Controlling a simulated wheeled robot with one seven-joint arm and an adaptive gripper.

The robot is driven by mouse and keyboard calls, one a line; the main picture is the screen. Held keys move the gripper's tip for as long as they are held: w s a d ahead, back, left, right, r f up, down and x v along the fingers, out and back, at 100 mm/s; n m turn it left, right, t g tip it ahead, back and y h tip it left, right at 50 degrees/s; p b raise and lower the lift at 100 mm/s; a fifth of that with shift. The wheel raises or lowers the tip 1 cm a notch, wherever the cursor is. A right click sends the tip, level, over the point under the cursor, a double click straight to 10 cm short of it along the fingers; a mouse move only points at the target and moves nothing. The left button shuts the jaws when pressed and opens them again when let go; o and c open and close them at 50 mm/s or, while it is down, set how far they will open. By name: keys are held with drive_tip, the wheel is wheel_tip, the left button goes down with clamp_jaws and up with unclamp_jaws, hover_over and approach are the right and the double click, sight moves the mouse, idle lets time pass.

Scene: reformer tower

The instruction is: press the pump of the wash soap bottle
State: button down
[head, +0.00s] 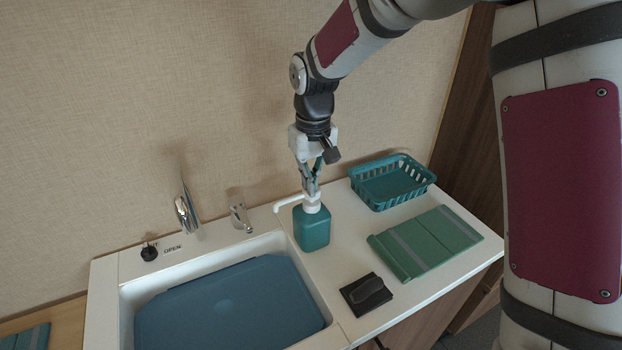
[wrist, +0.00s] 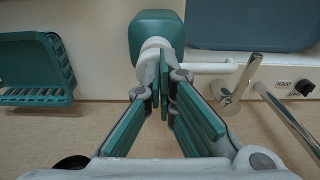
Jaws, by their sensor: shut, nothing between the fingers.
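The wash soap bottle (head: 312,229) is teal with a white pump (head: 311,203) whose spout points left over the sink edge. It stands upright on the white counter to the right of the sink. My gripper (head: 313,193) is shut and empty, pointing down with its fingertips right at the pump top. In the wrist view the bottle (wrist: 157,35) is at the top middle, and the closed fingertips (wrist: 161,55) overlap the white pump (wrist: 153,46). The fingers partly hide the pump head, so I cannot tell whether they touch it or whether it is pressed down.
A teal basket (head: 392,183) stands behind and right of the bottle. A folded green cloth (head: 425,243) and a black object on a dark pad (head: 367,294) lie to the right. A chrome faucet (head: 187,212) and a smaller fitting (head: 240,217) stand left. A blue cover (head: 230,307) fills the sink.

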wheel_tip(320, 180, up, 13)
drive_tip(key=shift+s+d, duration=0.15)
drive_tip(key=shift+s, duration=0.1)
drive_tip(key=shift+f, duration=0.1)
idle(0.7)
drive_tip(key=s+d+r+m+t, duration=0.2)
drive_tip(key=s+d+r, duration=0.4)
drive_tip(key=s+d, duration=0.5)
drive_tip(key=s+d+f+m+t, duration=0.1)
drive_tip(key=s+d, duration=0.1)
drive_tip(key=s, duration=0.6)
drive_tip(key=s+d+f+m+t, duration=0.1)
drive_tip(key=s+f, duration=0.1)
drive_tip(key=s, duration=0.6)
drive_tip(key=shift+d+m+t, duration=0.3)
drive_tip(key=shift+d, duration=0.1)
